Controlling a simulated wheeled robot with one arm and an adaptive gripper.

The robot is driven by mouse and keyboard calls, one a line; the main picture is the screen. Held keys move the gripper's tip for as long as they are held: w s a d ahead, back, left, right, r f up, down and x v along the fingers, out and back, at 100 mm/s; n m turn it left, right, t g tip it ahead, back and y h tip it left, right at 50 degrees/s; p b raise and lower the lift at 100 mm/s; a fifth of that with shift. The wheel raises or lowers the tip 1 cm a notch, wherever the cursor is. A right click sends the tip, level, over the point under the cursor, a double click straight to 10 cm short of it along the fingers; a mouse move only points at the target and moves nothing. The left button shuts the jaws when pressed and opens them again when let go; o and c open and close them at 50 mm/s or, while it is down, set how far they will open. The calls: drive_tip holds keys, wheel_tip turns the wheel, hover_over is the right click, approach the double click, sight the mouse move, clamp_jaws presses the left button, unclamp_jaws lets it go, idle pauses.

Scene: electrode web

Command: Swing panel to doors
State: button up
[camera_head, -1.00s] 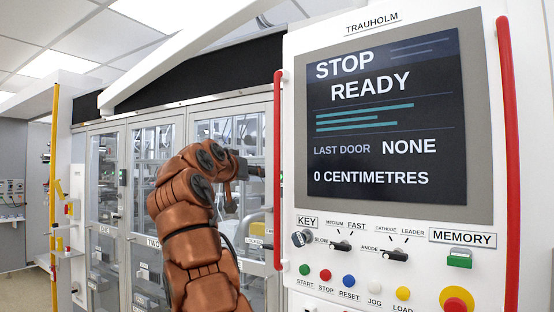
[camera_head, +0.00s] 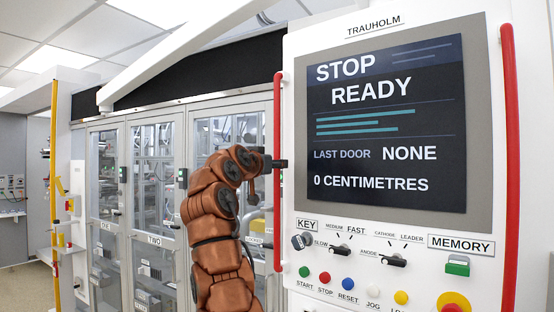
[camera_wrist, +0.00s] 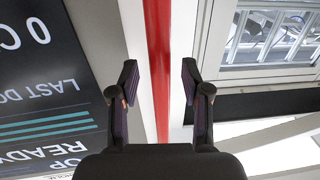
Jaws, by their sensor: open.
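The white control panel (camera_head: 300,50) faces me with its screen (camera_head: 385,125), which reads STOP READY, LAST DOOR NONE and 0 CENTIMETRES. A red vertical handle bar runs down its left edge (camera_head: 278,215) and another down its right edge (camera_head: 508,160). My gripper (camera_head: 279,163) is at the left red bar. In the wrist view my gripper (camera_wrist: 159,82) is open, with the left red bar (camera_wrist: 158,50) running between its two fingers. The fingers stand apart from the bar on both sides. The glass doors (camera_head: 155,185) of the machine are behind my arm, partly hidden by it.
Below the screen are a key switch (camera_head: 301,241), two selector knobs, coloured buttons, a green memory plug (camera_head: 457,265) and a red-yellow stop button (camera_head: 453,302). A white overhead beam (camera_head: 190,45) slants above. A yellow post (camera_head: 54,200) stands at the left.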

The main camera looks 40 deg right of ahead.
drive_tip(key=shift+x, duration=1)
clamp_jaws()
